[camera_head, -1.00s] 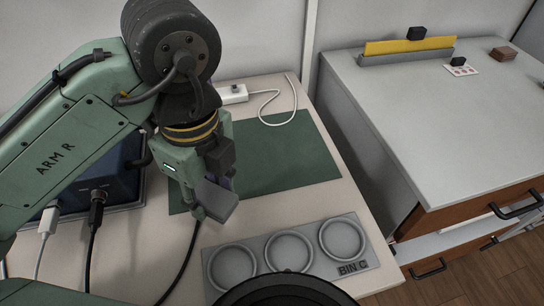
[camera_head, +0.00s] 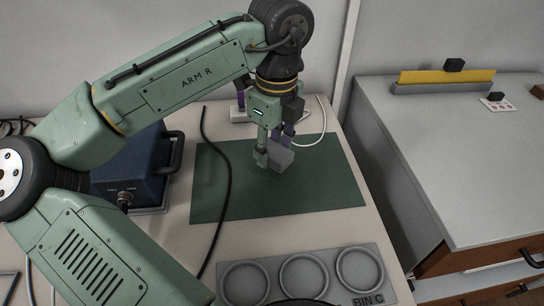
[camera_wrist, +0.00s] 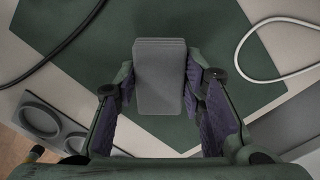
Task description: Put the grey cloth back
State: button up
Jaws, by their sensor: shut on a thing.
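The grey cloth (camera_head: 280,157) looks like a small folded block. In the head view it hangs at the tips of my gripper (camera_head: 271,150), over the green mat (camera_head: 235,195). In the wrist view the cloth (camera_wrist: 160,72) stands between the two purple-padded fingers of my gripper (camera_wrist: 160,88), which is shut on it. The mat (camera_wrist: 100,50) lies behind it there. I cannot tell the exact gap between the cloth and the mat.
A grey tray marked BIN C (camera_head: 366,300) with round wells lies at the table's front. A black cable (camera_head: 227,175) crosses the mat's left side, near a blue box (camera_head: 133,165). A white cable (camera_head: 322,125) curls behind. A grey cabinet (camera_head: 440,150) stands right.

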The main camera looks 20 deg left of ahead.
aim_at(273, 150)
jog(key=shift+f, duration=1.7)
jog(key=shift+f, duration=0.1)
jog(key=o, duration=1.2)
jog(key=shift+o, duration=0.2)
jog(key=r, duration=1.2)
jog(key=shift+d+r+p, duration=0.15)
jog(key=shift+d+p, duration=0.1)
jog(key=shift+p, duration=0.1)
